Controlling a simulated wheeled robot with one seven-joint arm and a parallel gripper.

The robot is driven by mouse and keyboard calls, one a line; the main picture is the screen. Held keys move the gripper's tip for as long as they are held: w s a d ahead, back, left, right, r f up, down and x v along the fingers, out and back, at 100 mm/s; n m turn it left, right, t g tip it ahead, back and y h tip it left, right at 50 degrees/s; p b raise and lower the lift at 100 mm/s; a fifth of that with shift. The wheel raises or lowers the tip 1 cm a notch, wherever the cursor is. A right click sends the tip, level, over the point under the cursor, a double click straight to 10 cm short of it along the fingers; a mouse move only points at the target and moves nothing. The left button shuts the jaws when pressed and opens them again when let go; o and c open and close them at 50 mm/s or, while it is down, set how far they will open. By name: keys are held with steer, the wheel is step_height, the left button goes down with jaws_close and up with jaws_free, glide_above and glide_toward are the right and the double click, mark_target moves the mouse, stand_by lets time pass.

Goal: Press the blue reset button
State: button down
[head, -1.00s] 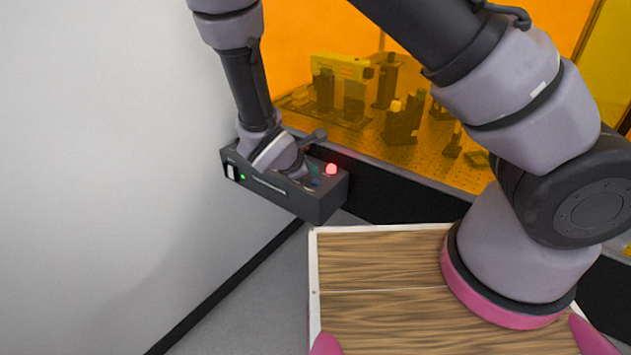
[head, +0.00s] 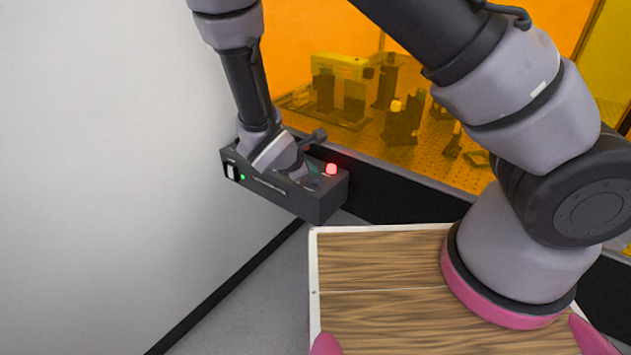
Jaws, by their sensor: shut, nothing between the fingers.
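A dark control box (head: 290,195) is mounted by the wall at the left of the orange screen. The small blue reset button (head: 315,183) is on its top face, toward the right end. My gripper (head: 299,175) is shut and empty, pointing down at the top of the box just left of the blue button. The fingertips are small and partly hidden by the wrist, so I cannot tell whether they touch the button or only hover beside it.
A lit red button (head: 331,169) sits right of the blue one. A green light (head: 243,177) and a white switch (head: 231,172) are on the front. A dark lever (head: 315,136) sticks up behind. Optics stand behind the orange screen (head: 300,40).

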steer(key=shift+f, duration=0.1)
stand_by(0.6)
steer(key=shift+f, duration=0.3)
steer(key=shift+f, duration=0.45)
stand_by(0.6)
steer(key=shift+r, duration=0.85)
steer(key=shift+r, duration=0.1)
steer(key=shift+r, duration=2.45)
